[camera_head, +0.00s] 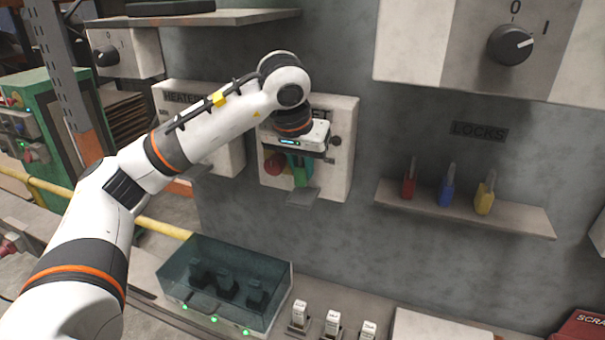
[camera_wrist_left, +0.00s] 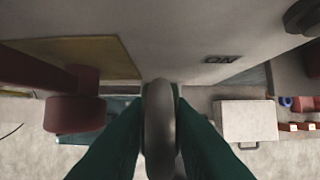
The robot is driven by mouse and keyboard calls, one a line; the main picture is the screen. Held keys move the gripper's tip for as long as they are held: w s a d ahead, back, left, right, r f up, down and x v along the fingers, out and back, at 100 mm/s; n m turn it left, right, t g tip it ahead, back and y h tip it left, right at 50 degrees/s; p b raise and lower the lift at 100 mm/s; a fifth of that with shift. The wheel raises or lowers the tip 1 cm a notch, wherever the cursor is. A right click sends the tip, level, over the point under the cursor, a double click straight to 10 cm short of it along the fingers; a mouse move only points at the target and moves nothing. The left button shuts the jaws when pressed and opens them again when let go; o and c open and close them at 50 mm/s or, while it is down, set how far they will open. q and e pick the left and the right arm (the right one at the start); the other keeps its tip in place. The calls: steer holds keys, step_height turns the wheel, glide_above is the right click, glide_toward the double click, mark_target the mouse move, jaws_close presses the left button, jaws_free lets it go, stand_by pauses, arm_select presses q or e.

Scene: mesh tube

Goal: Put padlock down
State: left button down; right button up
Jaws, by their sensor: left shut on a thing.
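My left gripper (camera_head: 301,178) is at the front of a pale wall box (camera_head: 336,178), just right of a red knob (camera_head: 273,163). In the left wrist view its dark green fingers (camera_wrist_left: 160,150) are shut on a grey rounded piece (camera_wrist_left: 160,120); I cannot tell whether this is part of a padlock. Red (camera_head: 409,187), blue (camera_head: 447,196) and yellow (camera_head: 484,200) padlocks stand upright on a wall shelf (camera_head: 520,220) under the LOCKS sign, apart from the gripper. My right gripper is not in view.
A small ledge (camera_head: 303,197) sticks out at the box's lower edge. A large switch box (camera_head: 440,50) hangs at upper right. The shelf's right end is bare.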

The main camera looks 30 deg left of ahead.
mark_target(303, 179)
arm_select(q)
step_height(303, 179, down, 2)
steer(key=shift+f+p, duration=0.25)
steer(key=shift+p, duration=0.25)
steer(key=shift+w+f+p, duration=0.2)
steer(key=shift+f+p, duration=0.05)
steer(key=shift+p, duration=0.05)
steer(key=shift+f, duration=0.15)
steer(key=shift+f, duration=0.1)
steer(key=shift+f+b, duration=0.15)
steer(key=shift+b, duration=0.2)
steer(key=c, duration=1.3)
jaws_free()
